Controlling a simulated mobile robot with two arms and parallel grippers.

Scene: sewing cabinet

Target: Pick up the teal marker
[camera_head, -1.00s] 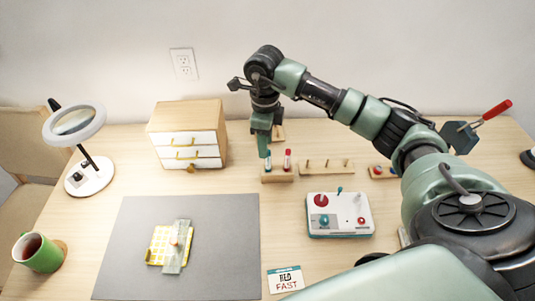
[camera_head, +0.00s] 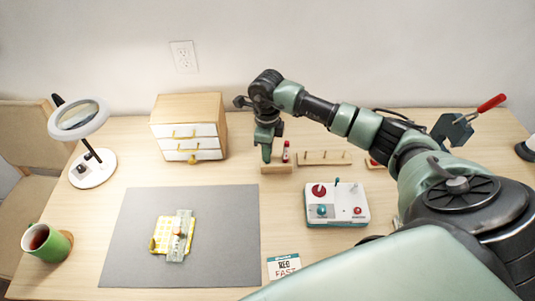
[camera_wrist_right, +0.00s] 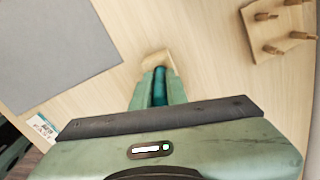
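The teal marker (camera_wrist_right: 160,88) stands upright between the fingers of my right gripper (camera_wrist_right: 159,92) in the right wrist view. The fingers lie against both its sides, with no clear gap. In the head view my right gripper (camera_head: 267,152) points down at the left end of a small wooden holder (camera_head: 277,170) and mostly hides the teal marker. The holder also shows in the wrist view (camera_wrist_right: 157,60). I cannot tell whether the marker's lower end is still in the holder. My left gripper is not in view.
A pegged rack (camera_head: 325,158) and a control box (camera_head: 336,204) are to the right. A drawer cabinet (camera_head: 189,127) is left, and a grey mat (camera_head: 135,237) lies in front.

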